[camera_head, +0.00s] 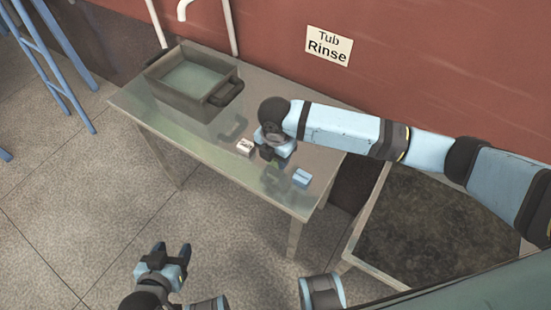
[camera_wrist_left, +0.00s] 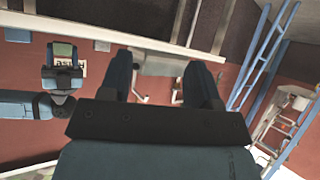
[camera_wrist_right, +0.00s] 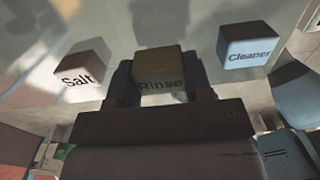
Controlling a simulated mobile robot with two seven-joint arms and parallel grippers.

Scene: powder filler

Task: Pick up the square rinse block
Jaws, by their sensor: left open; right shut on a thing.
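The square rinse block (camera_wrist_right: 160,72), labelled "Rinse", sits between the fingers of my right gripper (camera_wrist_right: 160,85), which is shut on it. In the head view my right gripper (camera_head: 271,161) is low at the table's front part and mostly hides the block. I cannot tell whether the block touches the table. The salt block (camera_wrist_right: 82,70) and the cleaner block (camera_wrist_right: 247,55) stand on either side, apart from the gripper. My left gripper (camera_head: 171,254) is open and empty, away from the table; its spread fingers show in the left wrist view (camera_wrist_left: 160,82).
The table (camera_head: 210,145) carries a grey tub (camera_head: 178,97) of liquid at its far left end. The white salt block (camera_head: 245,147) and blue cleaner block (camera_head: 302,177) are close to my right gripper. A "Tub Rinse" sign (camera_head: 328,46) hangs on the red wall. A dark-topped surface (camera_head: 425,235) stands right.

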